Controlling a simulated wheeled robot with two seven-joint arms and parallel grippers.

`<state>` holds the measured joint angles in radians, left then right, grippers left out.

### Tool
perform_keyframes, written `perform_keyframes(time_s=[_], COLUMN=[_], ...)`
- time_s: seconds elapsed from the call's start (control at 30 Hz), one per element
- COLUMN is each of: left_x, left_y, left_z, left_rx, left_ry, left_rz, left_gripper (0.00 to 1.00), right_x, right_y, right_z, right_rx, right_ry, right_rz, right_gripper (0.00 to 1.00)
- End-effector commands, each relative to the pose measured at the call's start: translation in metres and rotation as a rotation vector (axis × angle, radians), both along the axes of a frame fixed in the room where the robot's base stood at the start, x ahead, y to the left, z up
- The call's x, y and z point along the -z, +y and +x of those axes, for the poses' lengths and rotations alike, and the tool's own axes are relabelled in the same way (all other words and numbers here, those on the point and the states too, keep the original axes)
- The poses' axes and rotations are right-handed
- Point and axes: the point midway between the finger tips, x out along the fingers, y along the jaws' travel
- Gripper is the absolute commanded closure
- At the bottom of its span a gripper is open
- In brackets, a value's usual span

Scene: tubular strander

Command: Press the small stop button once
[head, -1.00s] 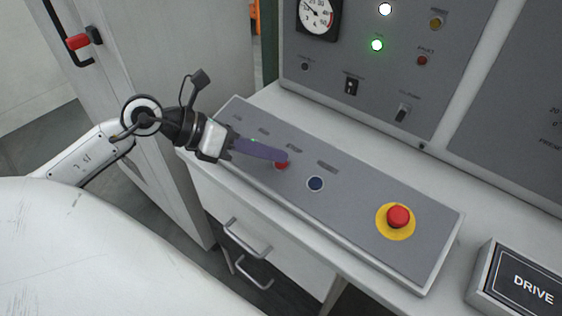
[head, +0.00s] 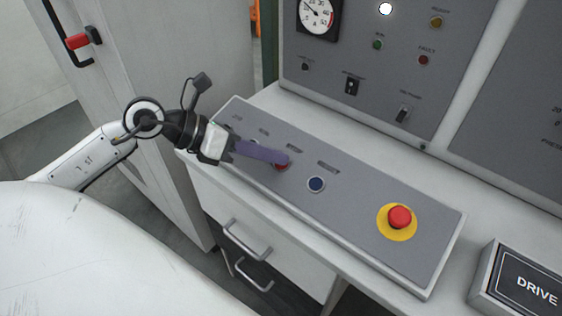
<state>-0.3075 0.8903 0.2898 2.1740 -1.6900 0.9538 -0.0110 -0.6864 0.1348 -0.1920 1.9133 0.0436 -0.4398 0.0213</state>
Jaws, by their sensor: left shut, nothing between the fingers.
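The small red stop button (head: 282,166) sits on the sloped grey control panel (head: 345,225), mostly hidden under my left gripper's fingertips. My left gripper (head: 284,158) is shut and empty, its purple fingers reaching over the button from the left. The tips look to be at the button; contact itself is hard to tell. The green run lamp (head: 377,44) on the upright panel is dark. My right gripper is not in view.
A blue button (head: 316,184) lies just right of the stop button. A large red emergency button (head: 400,217) on a yellow disc is farther right. An upright panel (head: 345,100) with a gauge stands behind. A DRIVE box (head: 520,285) is at lower right.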

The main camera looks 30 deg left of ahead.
Motion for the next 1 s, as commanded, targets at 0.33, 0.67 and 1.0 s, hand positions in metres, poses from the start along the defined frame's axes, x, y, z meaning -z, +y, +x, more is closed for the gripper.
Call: perform_keyframes(time_s=[0.33, 0.67, 1.0], left_x=[0.002, -0.008, -0.013], left_y=[0.000, 0.000, 0.000], left_z=[0.000, -0.003, -0.005], left_rx=[0.000, 0.001, 0.000], left_ry=[0.002, 0.003, 0.001], left_rz=[0.001, 0.001, 0.000], left_gripper=[1.00, 1.00, 1.00], right_x=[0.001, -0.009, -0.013], right_y=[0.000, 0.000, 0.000], right_z=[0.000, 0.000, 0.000], right_rx=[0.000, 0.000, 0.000], right_ry=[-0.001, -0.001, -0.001], right_rz=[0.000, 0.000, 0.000], right_gripper=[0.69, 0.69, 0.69])
